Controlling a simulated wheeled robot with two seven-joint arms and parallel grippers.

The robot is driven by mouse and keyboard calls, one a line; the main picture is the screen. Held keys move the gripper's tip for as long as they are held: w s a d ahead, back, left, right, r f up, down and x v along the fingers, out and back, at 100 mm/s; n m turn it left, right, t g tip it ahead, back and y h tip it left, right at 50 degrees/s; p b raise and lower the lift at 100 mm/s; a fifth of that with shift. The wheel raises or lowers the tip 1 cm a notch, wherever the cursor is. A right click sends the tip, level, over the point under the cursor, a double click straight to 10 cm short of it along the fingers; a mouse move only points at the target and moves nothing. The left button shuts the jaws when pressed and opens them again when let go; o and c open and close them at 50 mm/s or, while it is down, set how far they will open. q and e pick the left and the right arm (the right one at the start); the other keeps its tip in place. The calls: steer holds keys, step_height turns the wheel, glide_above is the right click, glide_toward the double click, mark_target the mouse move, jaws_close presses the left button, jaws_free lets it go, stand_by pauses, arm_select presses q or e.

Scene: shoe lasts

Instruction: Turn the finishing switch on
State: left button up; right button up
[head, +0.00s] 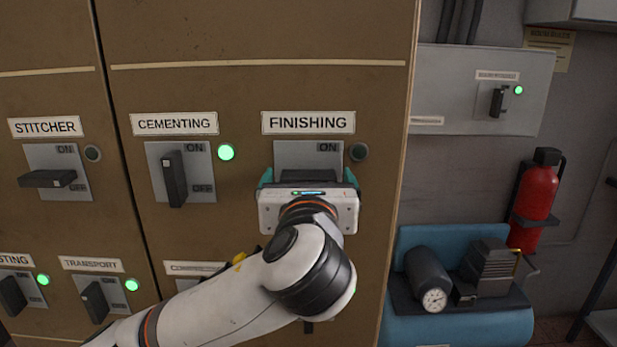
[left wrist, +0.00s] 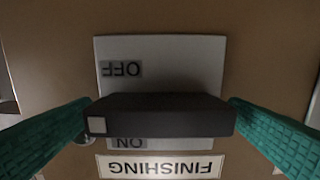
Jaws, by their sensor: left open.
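The finishing switch has a grey plate (head: 308,155) under a FINISHING label (head: 308,122) on the brown cabinet. Its round lamp (head: 358,152) is dark. In the left wrist view, which is upside down, the dark handle (left wrist: 165,115) lies horizontally across the plate. The green fingers of my open left gripper (left wrist: 158,105) are at its two ends; I cannot tell whether they touch it. My right gripper is not in view.
The cementing switch (head: 173,178) to the left is upright with a green lamp (head: 226,152). The stitcher switch (head: 48,179) is horizontal with a dark lamp. Lower switches (head: 95,302) sit near my left arm.

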arm_select(q)
steer(key=c, duration=1)
steer(key=shift+n, duration=0.4)
steer(key=n, duration=0.3)
steer(key=shift+n, duration=0.4)
steer(key=n, duration=0.4)
steer(key=shift+a+f, duration=0.1)
steer(key=shift+f, duration=0.05)
steer(key=n, duration=0.5)
steer(key=shift+b, duration=0.3)
steer(key=n, duration=0.4)
steer(key=shift+a+f, duration=0.1)
steer(key=shift+n, duration=0.3)
